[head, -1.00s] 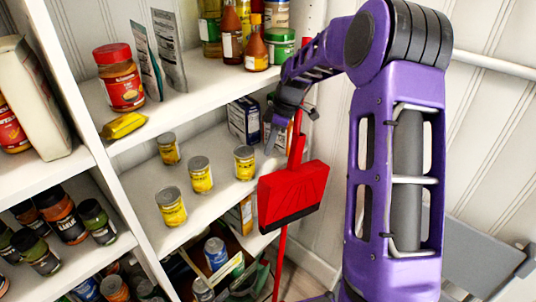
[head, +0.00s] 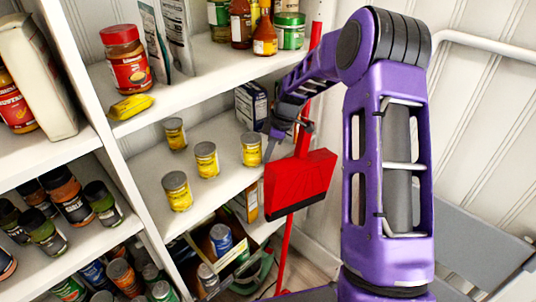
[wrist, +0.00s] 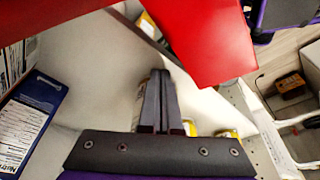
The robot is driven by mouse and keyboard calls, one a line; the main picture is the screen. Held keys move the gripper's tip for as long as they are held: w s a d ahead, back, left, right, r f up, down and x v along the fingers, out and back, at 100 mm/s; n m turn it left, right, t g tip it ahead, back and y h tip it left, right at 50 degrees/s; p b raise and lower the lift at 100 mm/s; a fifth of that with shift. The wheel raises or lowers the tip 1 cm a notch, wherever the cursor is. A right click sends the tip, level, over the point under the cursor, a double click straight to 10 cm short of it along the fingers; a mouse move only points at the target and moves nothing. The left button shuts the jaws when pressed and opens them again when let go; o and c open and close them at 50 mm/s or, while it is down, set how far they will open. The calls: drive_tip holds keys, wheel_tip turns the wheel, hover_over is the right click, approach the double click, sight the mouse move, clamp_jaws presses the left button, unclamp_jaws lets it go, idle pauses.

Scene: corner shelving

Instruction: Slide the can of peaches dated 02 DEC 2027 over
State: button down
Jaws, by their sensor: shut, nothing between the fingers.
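Several yellow-labelled cans with grey lids stand upright on the middle shelf (head: 150,163) in the head view: a back-left can (head: 175,134), a middle can (head: 207,160), a front-left can (head: 177,191) and a right can (head: 251,149). Their dates are too small to read, so I cannot tell which one is dated 02 DEC 2027. My gripper (head: 268,156) is shut and empty, just right of the right can; I cannot tell whether they touch. In the wrist view, the shut fingers (wrist: 160,76) point over the white shelf and partly hide cans behind them; a yellow can edge (wrist: 228,133) shows.
A red dustpan (head: 298,182) hangs in front of the shelf's right end, close to my gripper; it is large in the wrist view (wrist: 205,40). A dark blue box (head: 250,103) stands behind the right can. Jars and a yellow packet (head: 131,106) are on the shelf above.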

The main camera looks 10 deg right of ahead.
sight(257, 153)
drive_tip(key=a, duration=0.1)
drive_tip(key=w+a, duration=0.1)
drive_tip(key=a, duration=0.1)
drive_tip(key=shift+w+a, duration=0.1)
drive_tip(key=shift+a, duration=0.05)
idle(0.3)
